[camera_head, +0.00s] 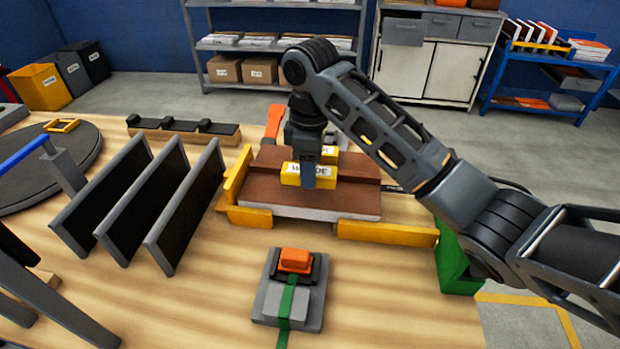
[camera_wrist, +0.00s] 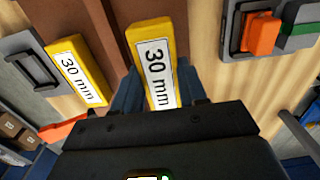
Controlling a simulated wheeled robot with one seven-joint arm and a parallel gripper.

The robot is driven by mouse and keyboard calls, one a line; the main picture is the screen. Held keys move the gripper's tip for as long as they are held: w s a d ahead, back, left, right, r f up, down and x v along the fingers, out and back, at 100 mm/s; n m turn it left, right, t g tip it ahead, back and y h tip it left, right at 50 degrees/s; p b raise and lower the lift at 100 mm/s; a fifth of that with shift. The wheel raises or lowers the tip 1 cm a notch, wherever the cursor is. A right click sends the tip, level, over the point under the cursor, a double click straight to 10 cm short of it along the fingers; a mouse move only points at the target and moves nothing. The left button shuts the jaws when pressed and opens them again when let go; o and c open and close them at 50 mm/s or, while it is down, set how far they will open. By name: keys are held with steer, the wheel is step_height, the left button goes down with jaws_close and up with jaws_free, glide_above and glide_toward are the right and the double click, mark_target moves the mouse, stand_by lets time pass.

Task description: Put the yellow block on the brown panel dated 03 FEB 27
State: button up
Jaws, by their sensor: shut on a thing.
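My gripper (camera_head: 309,178) points down over the brown panel (camera_head: 352,202) and is shut on a yellow block (camera_head: 291,176) with a white "30 mm" label. The held block also shows between the fingers in the wrist view (camera_wrist: 155,62). Whether it touches the panel or is held just above it, I cannot tell. A second yellow block (camera_head: 329,154) labelled "30 mm" sits farther back, partly behind the gripper; it lies at left in the wrist view (camera_wrist: 78,72). The panel lies flat on a pale layer. No date is readable on it.
Yellow stops (camera_head: 386,233) border the panel in front and at left. Dark upright plates (camera_head: 185,205) stand to the left. A grey fixture with an orange block and green strap (camera_head: 294,262) stands in front. A green block (camera_head: 455,262) is at the right table edge.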

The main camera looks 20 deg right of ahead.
step_height(320, 180, down, 2)
steer(key=shift+a+b, duration=0.1)
steer(key=shift+b, duration=0.2)
steer(key=shift+f+p, duration=0.3)
steer(key=shift+p, duration=0.05)
steer(key=shift+f, duration=0.4)
steer(key=shift+f, duration=0.1)
steer(key=o, duration=1.1)
step_height(320, 180, up, 12)
steer(key=p, duration=0.3)
